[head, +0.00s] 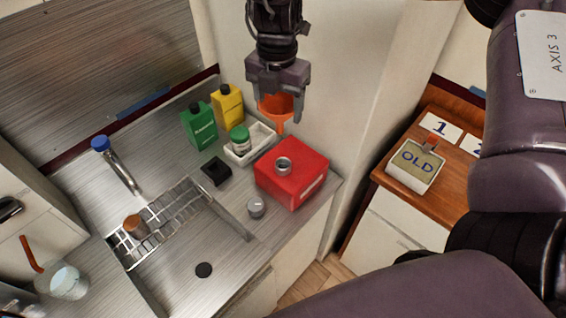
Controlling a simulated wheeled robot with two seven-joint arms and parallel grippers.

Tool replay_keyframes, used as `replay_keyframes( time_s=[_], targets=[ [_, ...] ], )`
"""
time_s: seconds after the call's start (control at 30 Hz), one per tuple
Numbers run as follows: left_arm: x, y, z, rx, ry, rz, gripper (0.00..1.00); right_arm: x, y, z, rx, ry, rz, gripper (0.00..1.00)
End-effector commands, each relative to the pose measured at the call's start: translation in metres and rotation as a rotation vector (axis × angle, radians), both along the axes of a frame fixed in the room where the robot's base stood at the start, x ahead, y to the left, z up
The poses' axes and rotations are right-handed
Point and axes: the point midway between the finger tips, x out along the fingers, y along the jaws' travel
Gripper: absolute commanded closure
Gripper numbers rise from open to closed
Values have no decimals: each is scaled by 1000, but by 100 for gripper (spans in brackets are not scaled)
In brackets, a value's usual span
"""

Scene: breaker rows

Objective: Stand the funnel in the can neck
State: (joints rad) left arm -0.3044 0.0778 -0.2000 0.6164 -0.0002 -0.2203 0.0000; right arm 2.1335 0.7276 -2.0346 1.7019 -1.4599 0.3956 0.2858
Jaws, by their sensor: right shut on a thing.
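The orange funnel (275,106) is between the fingers of my right gripper (276,98), in the upper middle of the head view. My right gripper is shut on it, and the funnel's spout points down. The red can (303,183) stands on the metal counter below, with its round grey neck (284,165) open on top. The spout appears above the neck in the picture, apart from it. The funnel's upper rim is partly hidden by the gripper. My left gripper is not in view.
A grey cap (256,208) lies in front of the can. A white tray (262,150) with a green-lidded jar (240,141), green (199,128) and yellow (229,108) bottles and a black block (216,171) are left of it. A sink rack (160,222) is further left; an "OLD" bin (416,168) is right.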

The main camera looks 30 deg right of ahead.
Motion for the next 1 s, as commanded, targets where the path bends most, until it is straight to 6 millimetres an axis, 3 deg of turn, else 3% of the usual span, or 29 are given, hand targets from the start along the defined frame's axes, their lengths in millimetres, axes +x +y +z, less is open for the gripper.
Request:
replay_keyframes(
  time_s=[0.03,0.2,0.5,0.67,1.0],
  targets=[
    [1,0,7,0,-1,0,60,2,-2,12,0,-3,105,57],
    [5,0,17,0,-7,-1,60,4,-9,32,4,-2,458,57],
    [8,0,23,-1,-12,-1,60,5,-14,43,9,0,758,57],
    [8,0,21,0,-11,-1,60,4,-14,15,13,5,774,57],
    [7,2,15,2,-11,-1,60,4,-14,-66,14,6,770,57]
  ],
)
